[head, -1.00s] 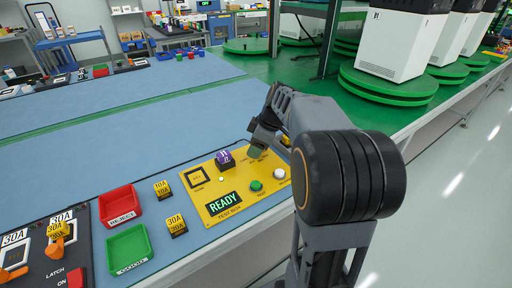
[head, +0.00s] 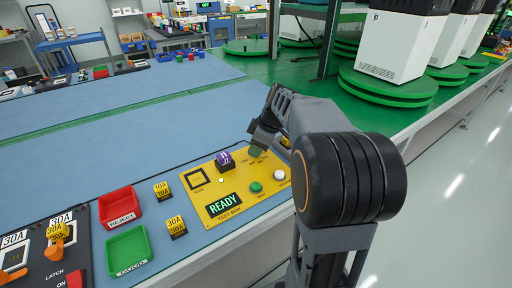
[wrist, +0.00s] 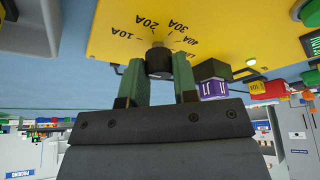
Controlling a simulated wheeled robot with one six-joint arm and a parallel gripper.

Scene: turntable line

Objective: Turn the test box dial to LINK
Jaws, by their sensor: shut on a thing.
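The yellow test box (head: 236,206) lies on the blue bench, its display (head: 223,204) lit with READY. In the wrist view its panel (wrist: 235,30) appears upside down, with marks 10A, 20A, 30A, 40A and a partly hidden one starting with L around the dark dial (wrist: 158,62). My gripper (wrist: 158,70) is shut on the dial, one green finger on each side. The dial's pointer setting cannot be told. In the head view my gripper (head: 256,152) is at the box's far right part and hides the dial.
A purple block (head: 225,161) stands on the box, close beside my fingers in the wrist view (wrist: 212,80). A green button (head: 256,187) and white button (head: 278,174) are on the near side. Red (head: 135,214) and green (head: 148,262) trays and yellow 10A and 30A blocks lie left.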

